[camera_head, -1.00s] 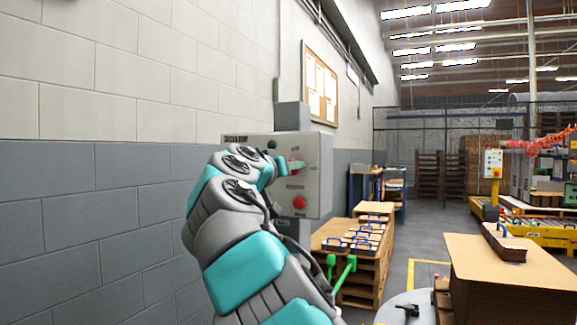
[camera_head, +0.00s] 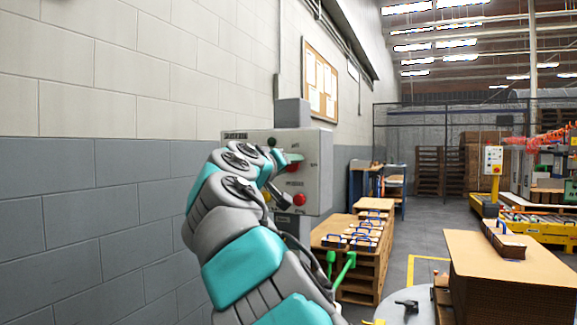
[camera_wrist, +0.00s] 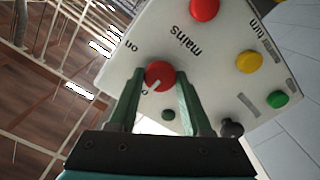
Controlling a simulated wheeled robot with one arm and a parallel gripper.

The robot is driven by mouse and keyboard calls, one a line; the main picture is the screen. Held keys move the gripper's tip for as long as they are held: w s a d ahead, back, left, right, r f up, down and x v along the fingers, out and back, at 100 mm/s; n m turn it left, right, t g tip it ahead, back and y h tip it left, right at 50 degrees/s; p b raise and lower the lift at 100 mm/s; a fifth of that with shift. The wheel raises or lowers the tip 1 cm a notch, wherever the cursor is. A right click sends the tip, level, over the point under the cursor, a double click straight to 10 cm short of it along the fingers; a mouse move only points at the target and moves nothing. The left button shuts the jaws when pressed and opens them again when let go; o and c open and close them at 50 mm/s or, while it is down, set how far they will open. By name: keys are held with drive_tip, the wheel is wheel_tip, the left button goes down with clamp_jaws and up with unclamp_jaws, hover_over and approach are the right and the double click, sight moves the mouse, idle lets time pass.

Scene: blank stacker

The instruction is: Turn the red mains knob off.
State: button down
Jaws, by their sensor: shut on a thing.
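The red mains knob (camera_wrist: 160,75) is round, on a pale control box (camera_wrist: 112,78), beside the word "mains". A white pointer mark on it points down-left in the wrist view, toward a partly hidden label and away from the "on" label. My gripper (camera_wrist: 156,82) is shut on the knob, one green finger on each side. In the head view, the box (camera_head: 318,175) is on the left wall and my gripper (camera_head: 291,159) reaches its front. A bit of the red knob (camera_head: 292,168) shows just below the fingers.
Near the knob are a larger red button (camera_wrist: 204,8), a yellow button (camera_wrist: 249,62), a green button (camera_wrist: 277,99) and a black knob (camera_wrist: 231,128). A pallet stack (camera_head: 368,265) stands beyond the box. Open floor (camera_head: 425,240) lies to the right.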

drive_tip(key=shift+c, duration=1.7)
unclamp_jaws()
drive_tip(key=shift+s, duration=0.1)
drive_tip(key=b+v, duration=0.1)
drive_tip(key=v, duration=0.6)
drive_tip(key=shift+s+a+b, duration=0.15)
drive_tip(key=shift+s+b, duration=0.1)
drive_tip(key=shift+b, duration=0.15)
